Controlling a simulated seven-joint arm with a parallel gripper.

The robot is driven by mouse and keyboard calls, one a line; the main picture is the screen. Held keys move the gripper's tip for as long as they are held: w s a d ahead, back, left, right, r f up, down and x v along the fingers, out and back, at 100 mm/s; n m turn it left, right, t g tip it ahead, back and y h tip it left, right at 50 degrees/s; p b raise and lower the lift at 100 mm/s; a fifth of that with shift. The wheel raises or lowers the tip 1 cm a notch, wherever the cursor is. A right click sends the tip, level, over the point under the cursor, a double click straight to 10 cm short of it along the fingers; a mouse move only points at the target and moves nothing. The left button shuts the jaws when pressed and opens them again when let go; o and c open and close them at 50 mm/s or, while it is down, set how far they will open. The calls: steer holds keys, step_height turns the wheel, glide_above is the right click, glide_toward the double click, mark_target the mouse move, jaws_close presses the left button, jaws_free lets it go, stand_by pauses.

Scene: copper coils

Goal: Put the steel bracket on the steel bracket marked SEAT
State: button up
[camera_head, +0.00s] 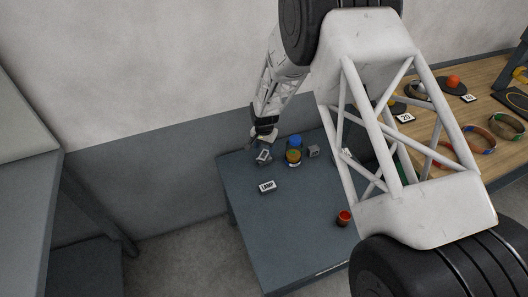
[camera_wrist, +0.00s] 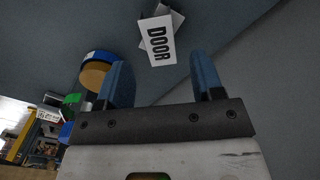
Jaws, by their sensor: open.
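A small grey steel bracket (camera_head: 264,157) bearing a pale label stands near the back left of the dark table. In the wrist view a label reading DOOR (camera_wrist: 158,41) stands in front of a grey metal piece (camera_wrist: 177,17), which it partly hides. My gripper (camera_head: 262,142) is just above and behind this bracket. Its two blue fingers are apart and empty in the wrist view (camera_wrist: 161,60), with the DOOR label beyond their tips. A second grey bracket-like piece (camera_head: 313,151) sits farther right. I cannot read SEAT anywhere.
A blue and yellow round stack (camera_head: 294,151) stands between the two grey pieces. A LAMP label (camera_head: 267,186) lies in front, and a red round item (camera_head: 344,218) sits toward the right. The table's front left (camera_head: 277,232) is clear. My arm hides part of the right side.

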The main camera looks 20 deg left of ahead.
mark_target(265, 155)
step_height(265, 155, up, 8)
steer(key=shift+f, duration=0.15)
stand_by(0.8)
steer(key=s+d+r+t, duration=0.1)
steer(key=s+d+r, duration=0.3)
steer(key=d+r, duration=1.05)
steer(key=s+d+r, duration=0.4)
steer(key=d+r, duration=1)
steer(key=d, duration=0.1)
steer(key=s+d+r+t, duration=0.1)
steer(key=s+d+r, duration=0.2)
steer(key=s+d, duration=0.4)
steer(key=s+d+r, duration=0.4)
steer(key=s+d, duration=0.6)
steer(key=s, duration=0.4)
steer(key=s+d, duration=0.4)
steer(key=s, duration=0.4)
steer(key=shift+s+d+r+t, duration=0.2)
steer(key=shift+s+d+t, duration=0.05)
steer(key=shift+t, duration=0.05)
